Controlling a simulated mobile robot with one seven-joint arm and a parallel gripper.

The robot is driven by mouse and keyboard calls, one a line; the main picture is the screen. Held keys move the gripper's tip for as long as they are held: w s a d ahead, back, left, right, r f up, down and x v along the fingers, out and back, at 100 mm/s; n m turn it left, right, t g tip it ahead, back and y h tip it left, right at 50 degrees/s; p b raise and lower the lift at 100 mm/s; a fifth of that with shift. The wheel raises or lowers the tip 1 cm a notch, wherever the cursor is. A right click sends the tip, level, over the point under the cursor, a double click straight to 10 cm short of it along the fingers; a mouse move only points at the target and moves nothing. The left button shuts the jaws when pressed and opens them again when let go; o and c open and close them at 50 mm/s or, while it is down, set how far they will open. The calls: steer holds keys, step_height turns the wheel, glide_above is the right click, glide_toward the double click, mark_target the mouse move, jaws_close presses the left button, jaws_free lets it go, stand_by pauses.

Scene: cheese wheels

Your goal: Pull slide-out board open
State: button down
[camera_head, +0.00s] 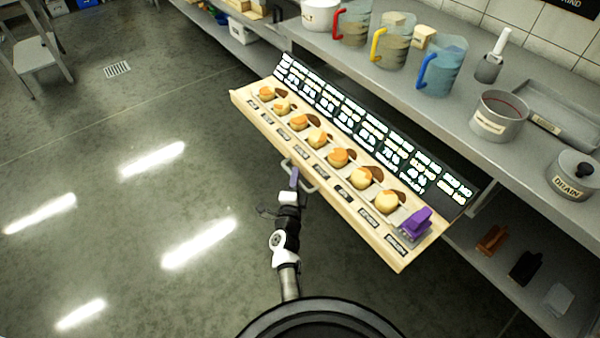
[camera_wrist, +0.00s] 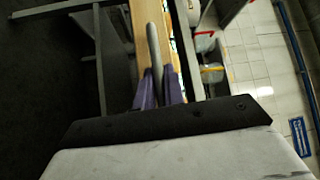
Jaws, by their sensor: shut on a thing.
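The slide-out board (camera_head: 335,190) is a long pale wooden board sticking out from under the grey counter. It bears a row of cheese wheels, small labels and a purple item at its near right end. A grey bar handle (camera_head: 306,180) is on its front edge. My gripper (camera_head: 293,176) is at the handle, with its purple fingers shut on it. In the wrist view the purple fingers (camera_wrist: 159,92) close around the grey handle bar (camera_wrist: 154,52), with the wooden board edge (camera_wrist: 142,50) behind it.
A dark sign strip (camera_head: 365,130) with white writing stands along the board's back. Jugs, pots and a tray stand on the counter (camera_head: 460,115). A lower shelf (camera_head: 500,285) holds small items. The grey floor (camera_head: 130,200) to the left is clear, with a stool (camera_head: 38,55) at the far left.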

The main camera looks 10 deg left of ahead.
steer(key=shift+s+a+f, duration=0.1)
steer(key=shift+s, duration=0.05)
steer(key=c, duration=1.5)
jaws_free()
